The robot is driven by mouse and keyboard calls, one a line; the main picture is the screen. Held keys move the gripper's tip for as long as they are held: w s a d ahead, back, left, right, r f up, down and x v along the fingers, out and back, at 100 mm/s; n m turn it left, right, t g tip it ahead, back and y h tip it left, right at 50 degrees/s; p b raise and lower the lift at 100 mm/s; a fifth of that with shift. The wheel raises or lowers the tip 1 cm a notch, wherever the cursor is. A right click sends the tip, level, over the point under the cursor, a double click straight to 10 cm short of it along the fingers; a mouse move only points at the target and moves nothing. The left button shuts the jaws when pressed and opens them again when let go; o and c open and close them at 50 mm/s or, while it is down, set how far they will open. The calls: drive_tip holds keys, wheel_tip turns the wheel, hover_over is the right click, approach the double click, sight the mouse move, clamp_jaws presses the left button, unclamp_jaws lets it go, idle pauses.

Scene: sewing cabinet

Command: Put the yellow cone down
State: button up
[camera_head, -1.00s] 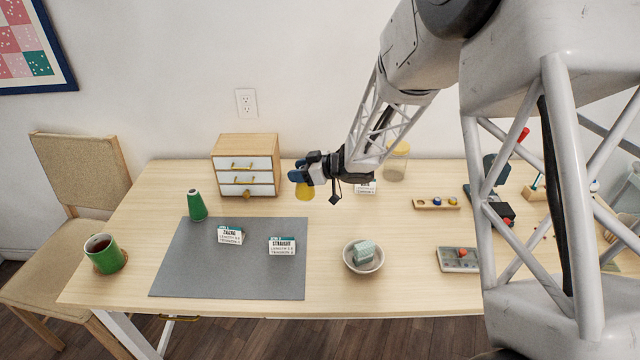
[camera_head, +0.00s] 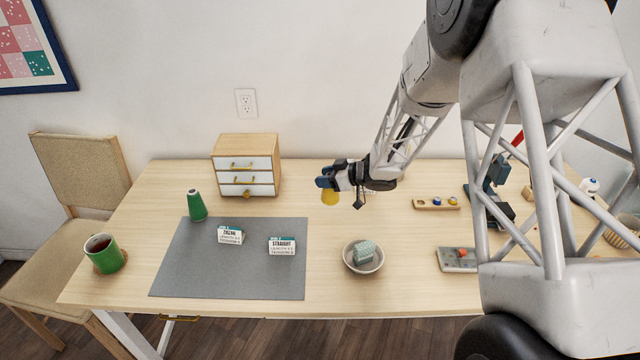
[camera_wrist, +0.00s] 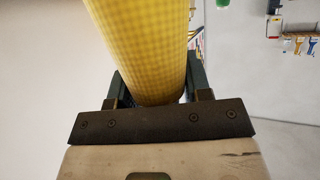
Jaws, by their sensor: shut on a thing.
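The yellow cone (camera_head: 330,198) hangs below my gripper (camera_head: 326,183) in the head view, above the back middle of the table. In the wrist view the yellow cone (camera_wrist: 143,45) fills the upper middle, with a fine woven texture. My gripper (camera_wrist: 155,82) is shut on it, one finger on each side. The cone's lower end is small in the head view, and I cannot tell its exact height above the table. A green cone (camera_head: 197,206) stands upright at the left, by the grey mat's back corner.
The grey mat (camera_head: 190,275) holds two label cards (camera_head: 230,235) (camera_head: 282,246). A white-drawered cabinet (camera_head: 246,165) stands at the back. A bowl (camera_head: 363,268) with a teal block, a bobbin tray (camera_head: 436,204) and a green mug (camera_head: 104,254) are around.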

drive_tip(key=shift+w, duration=0.1)
drive_tip(key=w+a+f, duration=0.1)
drive_tip(key=w+a, duration=0.2)
drive_tip(key=w, duration=1.2)
drive_tip(key=shift+w+a+f, duration=0.15)
drive_tip(key=shift+w+f, duration=0.05)
drive_tip(key=shift+w, duration=0.05)
drive_tip(key=shift+f, duration=0.15)
drive_tip(key=shift+f, duration=1.6)
drive_tip(key=shift+f, duration=0.2)
drive_tip(key=o, duration=1.2)
drive_tip(key=shift+c, duration=0.2)
drive_tip(key=shift+r, duration=0.2)
